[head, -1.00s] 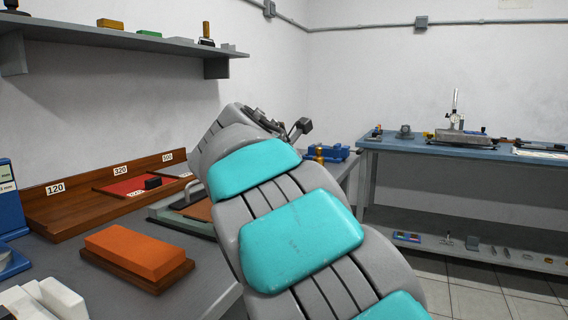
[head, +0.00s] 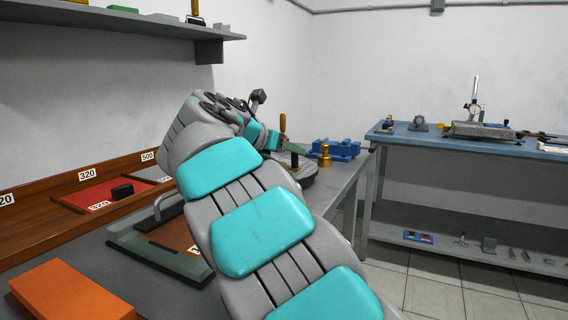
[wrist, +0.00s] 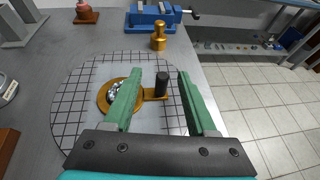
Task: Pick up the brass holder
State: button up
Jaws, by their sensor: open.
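The brass holder (wrist: 105,97) is a round brass ring with shiny pieces inside and a short brass arm on its right. An upright black knob (wrist: 162,84) stands at the end of that arm. The holder lies on a round plate with a grid (wrist: 75,115). My gripper (wrist: 160,78) is open in the wrist view, its green fingers on either side of the black knob with gaps visible. The left finger hides part of the holder. In the head view the plate (head: 306,176) is partly hidden by my arm.
A brass knobbed piece (wrist: 158,40) stands beyond the plate, in front of a blue vise (wrist: 150,17). The bench edge drops to a tiled floor on the right. A red-brown wooden-looking piece (wrist: 87,14) stands at the back left. A second bench (head: 480,150) is at right.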

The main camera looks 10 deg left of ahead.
aim_at(301, 167)
jog(key=w+d+f, duration=0.1)
jog(key=w+f, duration=0.1)
jog(key=w+d+f, duration=0.1)
jog(key=w, duration=0.1)
jog(key=shift+d+f+b, duration=0.3)
jog(key=shift+w+d+f, duration=0.15)
jog(key=shift+w+d, duration=0.05)
jog(key=shift+w, duration=0.1)
jog(key=shift+c, duration=0.3)
grip_shut()
